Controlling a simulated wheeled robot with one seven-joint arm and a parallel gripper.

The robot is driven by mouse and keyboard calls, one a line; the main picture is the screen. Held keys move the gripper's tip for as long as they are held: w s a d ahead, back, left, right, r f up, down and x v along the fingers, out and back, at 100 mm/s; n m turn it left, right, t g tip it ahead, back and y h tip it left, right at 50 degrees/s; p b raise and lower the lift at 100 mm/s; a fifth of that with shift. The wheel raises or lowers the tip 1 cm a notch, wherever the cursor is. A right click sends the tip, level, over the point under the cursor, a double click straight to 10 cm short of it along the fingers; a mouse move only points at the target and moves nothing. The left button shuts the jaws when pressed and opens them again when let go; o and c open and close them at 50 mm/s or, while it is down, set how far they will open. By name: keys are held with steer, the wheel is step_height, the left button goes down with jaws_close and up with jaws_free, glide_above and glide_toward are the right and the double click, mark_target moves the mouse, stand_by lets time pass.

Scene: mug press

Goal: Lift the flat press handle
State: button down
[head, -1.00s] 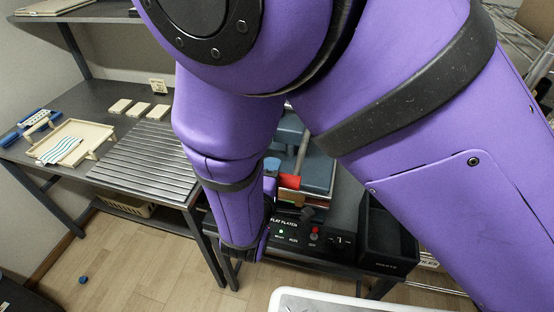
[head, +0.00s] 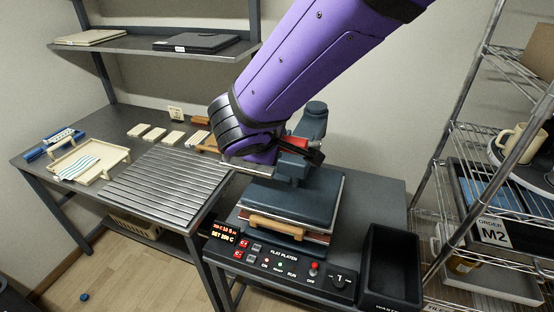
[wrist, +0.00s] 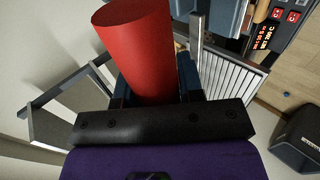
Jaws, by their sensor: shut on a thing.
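The flat press (head: 290,195) stands on the dark table at the centre of the head view, with a blue-grey upper part. Its red handle grip (head: 296,142) is up near the top of the press, partly hidden by my gripper (head: 310,152). My gripper is shut on the red grip. A wooden-edged layer (head: 288,229) shows at the press front, under the blue-grey part. I cannot tell how wide any gap between the plates is.
The control panel (head: 290,262) is in front of the press, with a black bin (head: 391,265) to its right. A ribbed metal surface (head: 165,187) and a cream tray (head: 88,163) are to the left. A wire rack (head: 480,130) with mugs stands at right.

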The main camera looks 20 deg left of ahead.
steer(key=w+d+r+g, duration=0.1)
steer(key=w+r+g, duration=0.6)
steer(key=w+r, duration=0.3)
steer(key=shift+w+g, duration=0.4)
steer(key=shift+w, duration=0.85)
steer(key=shift+d+r, duration=0.1)
steer(key=shift+r, duration=0.05)
steer(key=c, duration=0.8)
jaws_free()
steer(key=shift+w, duration=0.15)
steer(key=shift+o, duration=0.2)
step_height(320, 180, up, 10)
steer(key=s, duration=0.2)
steer(key=shift+r, duration=0.25)
